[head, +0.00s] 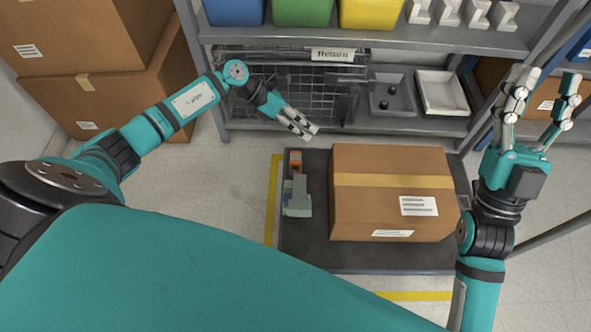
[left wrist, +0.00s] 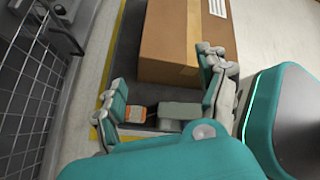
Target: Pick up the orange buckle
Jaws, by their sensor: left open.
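The orange buckle (head: 295,158) lies at the far left end of the dark platform, at the end of a grey-green piece (head: 298,196). Whether the two are joined I cannot tell. In the left wrist view the buckle (left wrist: 137,112) and the grey-green piece (left wrist: 180,110) show low between the spread fingers, partly hidden by the gripper. My left gripper (head: 308,131) is open and empty, above and beyond the buckle, apart from it in the head view. My right gripper (head: 541,88) is open and empty, raised at the right.
A big taped cardboard box (head: 390,192) stands on the dark platform (head: 310,257), right of the buckle. Behind is a grey shelf (head: 400,42) with coloured bins, a wire basket (head: 310,95) and a white tray (head: 442,93). Stacked cartons (head: 125,95) stand at the left.

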